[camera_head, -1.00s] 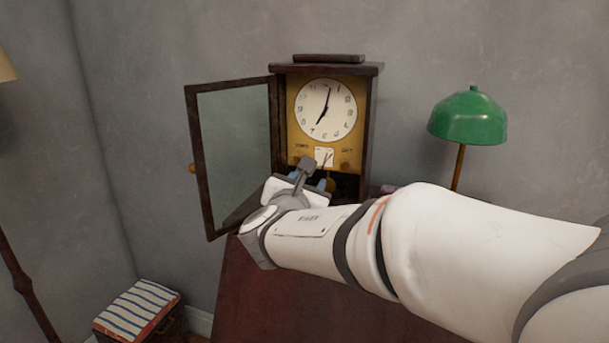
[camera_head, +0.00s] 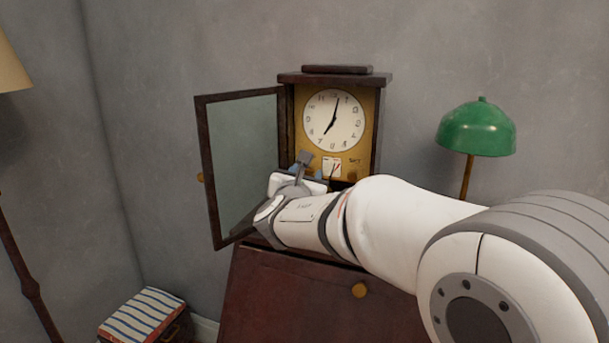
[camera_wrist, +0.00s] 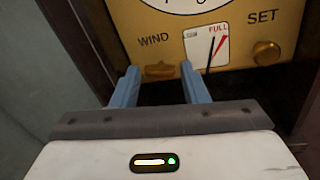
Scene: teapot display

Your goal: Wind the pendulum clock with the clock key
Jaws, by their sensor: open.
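The pendulum clock (camera_head: 380,115) stands on a dark red cabinet with its glass door (camera_head: 240,160) swung open to the left. In the wrist view its brass front (camera_wrist: 110,20) carries the words WIND and SET. A flat, wing-shaped brass piece (camera_wrist: 160,70), which may be the clock key, sits under WIND. My gripper (camera_wrist: 160,77) is open, its two blue fingers apart, one on each side of that piece in the picture. I cannot tell whether they touch it. The gripper (camera_head: 307,170) is at the clock's lower left in the head view, partly hidden by my wrist.
A small gauge (camera_wrist: 206,47) marked FULL shows a black needle and a red one. A round SET knob (camera_wrist: 266,53) is to its right. A green lamp (camera_head: 478,128) stands right of the clock. The cabinet (camera_head: 290,300) is below; a striped cushioned box (camera_head: 145,312) is at lower left.

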